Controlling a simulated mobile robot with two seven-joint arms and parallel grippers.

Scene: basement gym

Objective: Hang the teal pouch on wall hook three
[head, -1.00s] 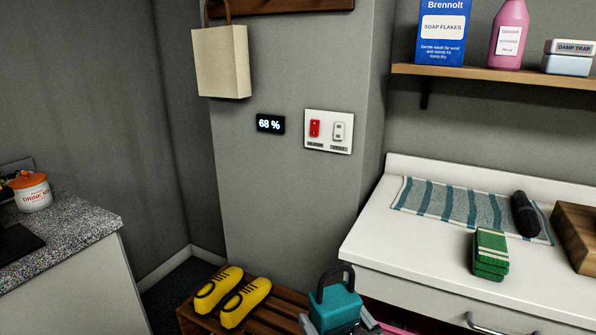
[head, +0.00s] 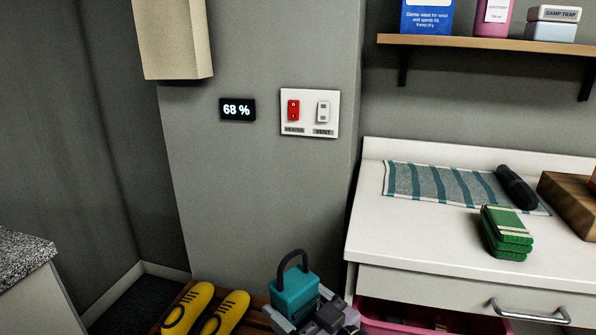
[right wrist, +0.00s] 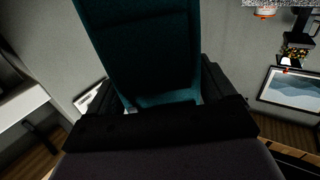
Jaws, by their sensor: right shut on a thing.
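The teal pouch (head: 294,291) has a dark loop handle that stands up from its top. It shows at the bottom middle of the head view, in front of the wall and beside the slatted bench. My right gripper (head: 318,318) is shut on the pouch's lower part. In the right wrist view the pouch (right wrist: 145,50) fills the upper middle, between the fingers (right wrist: 155,108). The wall hooks are not visible in the head view now. My left gripper is not in view.
A wooden bench with yellow shoes (head: 190,309) stands at the bottom left. A white counter (head: 405,235) with a striped towel (head: 430,183) and green stack (head: 507,232) is at right. A shelf (head: 480,43) juts out above it. The wall carries a switch panel (head: 309,113) and display (head: 237,109).

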